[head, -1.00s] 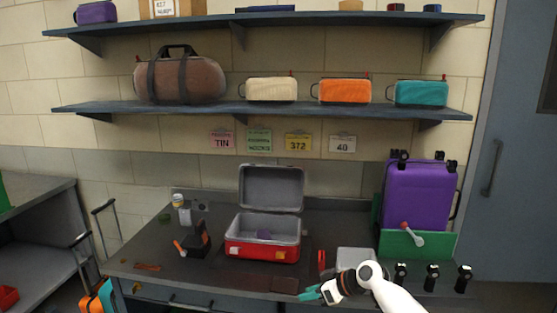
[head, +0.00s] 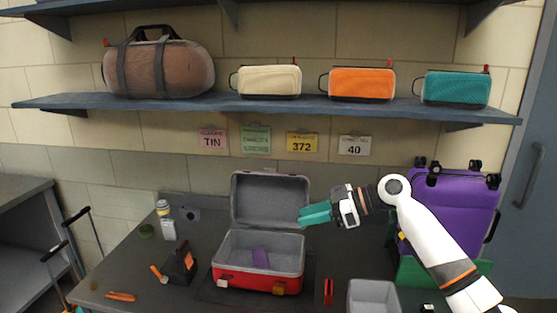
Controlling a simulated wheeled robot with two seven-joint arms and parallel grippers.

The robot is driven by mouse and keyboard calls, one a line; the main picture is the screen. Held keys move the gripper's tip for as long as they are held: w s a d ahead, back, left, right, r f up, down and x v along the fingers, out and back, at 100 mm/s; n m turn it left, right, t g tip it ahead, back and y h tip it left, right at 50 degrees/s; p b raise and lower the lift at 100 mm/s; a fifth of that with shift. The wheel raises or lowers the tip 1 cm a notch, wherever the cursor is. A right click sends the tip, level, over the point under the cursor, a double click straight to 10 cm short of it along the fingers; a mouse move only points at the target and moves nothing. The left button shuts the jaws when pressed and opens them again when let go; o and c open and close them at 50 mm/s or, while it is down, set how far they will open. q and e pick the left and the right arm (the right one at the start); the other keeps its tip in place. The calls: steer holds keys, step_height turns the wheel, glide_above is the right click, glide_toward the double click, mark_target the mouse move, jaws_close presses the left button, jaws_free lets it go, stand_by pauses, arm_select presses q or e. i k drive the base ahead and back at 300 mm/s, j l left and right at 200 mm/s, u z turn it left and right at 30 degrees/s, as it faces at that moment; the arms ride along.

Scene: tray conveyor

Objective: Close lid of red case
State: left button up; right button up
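The red case (head: 233,279) stands on the dark table with its grey-lined lid (head: 270,200) raised upright at the back. My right gripper (head: 303,215), with teal fingers, is beside the lid's right edge, pointing left. Its fingertips appear at or very near that edge; I cannot tell whether they touch. The fingers look close together, but a gap between them cannot be made out. My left gripper is not in view.
A grey bin (head: 373,297) and a red tool (head: 328,291) are right of the case. A black block-like device (head: 181,265) and a bottle (head: 166,220) are to its left. A purple suitcase (head: 455,205) stands at right. A shelf with bags runs above.

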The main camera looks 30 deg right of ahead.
mark_target(267, 198)
steer(key=i+l, duration=0.95)
